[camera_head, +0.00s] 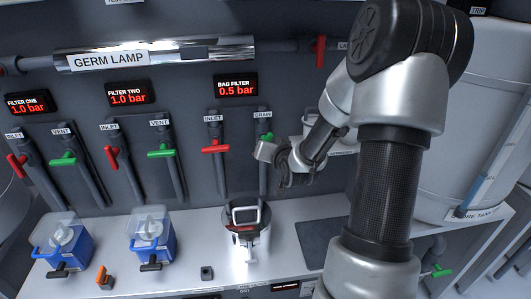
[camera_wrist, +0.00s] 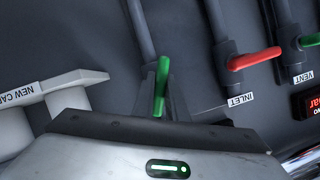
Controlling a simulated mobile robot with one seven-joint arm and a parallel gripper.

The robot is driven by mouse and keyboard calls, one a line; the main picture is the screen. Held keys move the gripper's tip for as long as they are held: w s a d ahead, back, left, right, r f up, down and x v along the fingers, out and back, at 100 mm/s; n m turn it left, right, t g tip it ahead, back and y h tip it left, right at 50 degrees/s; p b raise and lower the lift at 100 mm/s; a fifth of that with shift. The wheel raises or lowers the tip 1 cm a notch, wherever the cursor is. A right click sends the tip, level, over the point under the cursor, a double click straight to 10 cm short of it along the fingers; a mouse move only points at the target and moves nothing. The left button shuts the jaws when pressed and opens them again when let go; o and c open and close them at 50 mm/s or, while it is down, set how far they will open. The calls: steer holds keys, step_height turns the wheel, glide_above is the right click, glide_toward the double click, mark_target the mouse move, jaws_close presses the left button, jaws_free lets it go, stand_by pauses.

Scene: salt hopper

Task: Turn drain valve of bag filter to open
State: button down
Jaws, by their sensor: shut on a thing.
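The bag filter's drain valve has a green handle (camera_head: 264,137) just below the DRAIN label. In the wrist view the green handle (camera_wrist: 162,82) stands between my jaws, running roughly along its grey pipe. My gripper (camera_head: 262,152) is shut on this handle and covers part of it in the head view. The bag filter (camera_head: 246,218) stands on the counter below, with a metal handle on top. Its display (camera_head: 236,86) reads 0.5 bar. The bag filter's red inlet handle (camera_head: 215,147) lies crosswise to its pipe; it also shows in the wrist view (camera_wrist: 254,59).
Filter one (camera_head: 62,243) and filter two (camera_head: 150,237), both blue, stand on the counter to the left. Their red and green valve handles are on the wall above. A pale holder (camera_wrist: 72,88) is beside my gripper. A large white tank (camera_head: 460,130) is at right.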

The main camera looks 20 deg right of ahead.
steer(key=n+h+b, duration=0.1)
steer(key=n+b, duration=0.1)
steer(key=b, duration=0.2)
steer(key=shift+a+f+g, duration=0.1)
steer(key=shift+f+g, duration=0.1)
steer(key=shift+g, duration=0.1)
steer(key=shift+r+n+h+b, duration=0.15)
steer(key=shift+n+h+b, duration=0.4)
steer(key=shift+b, duration=0.4)
steer(key=shift+g, duration=0.3)
steer(key=c, duration=1.8)
jaws_free()
steer(key=shift+o, duration=0.2)
steer(key=shift+s+r, duration=0.1)
steer(key=shift+r, duration=0.05)
